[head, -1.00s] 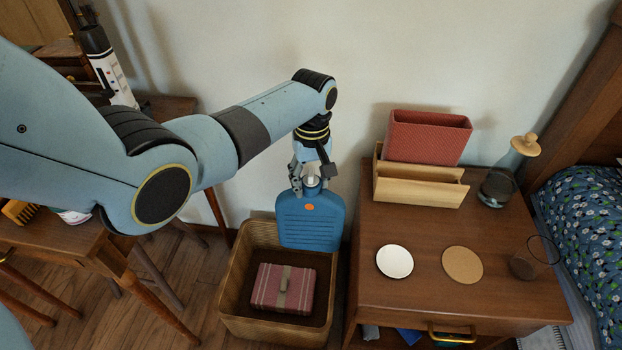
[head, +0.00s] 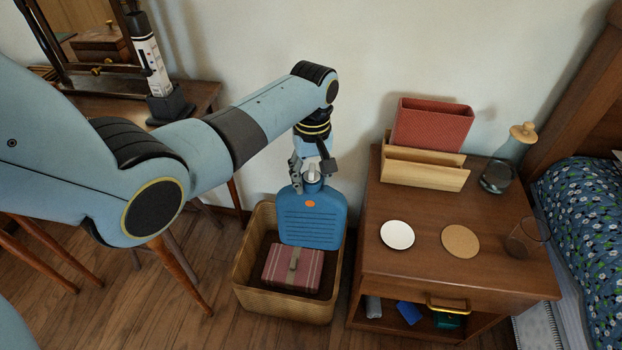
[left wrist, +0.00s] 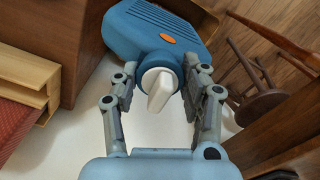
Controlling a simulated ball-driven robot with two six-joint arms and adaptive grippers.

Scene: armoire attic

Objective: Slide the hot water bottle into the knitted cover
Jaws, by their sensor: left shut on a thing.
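The hot water bottle (head: 312,225) is blue and ribbed with an orange oval mark. It hangs upright below my left gripper (head: 312,176), which is shut on its neck under the white stopper. In the left wrist view, the bottle (left wrist: 158,32) and stopper (left wrist: 158,88) show between the fingers (left wrist: 160,72). The red knitted cover (head: 432,127) stands upright in a wooden holder (head: 424,174) on the nightstand, its open top facing up. The bottle is left of the cover and apart from it. My right gripper is not in view.
A wicker basket (head: 245,285) with a striped pink box (head: 290,268) stands below the bottle. The nightstand (head: 385,268) bears a white disc (head: 397,234), a cork coaster (head: 460,241), a glass (head: 524,238) and a stoppered carafe (head: 503,165). A bed (head: 590,225) is at right.

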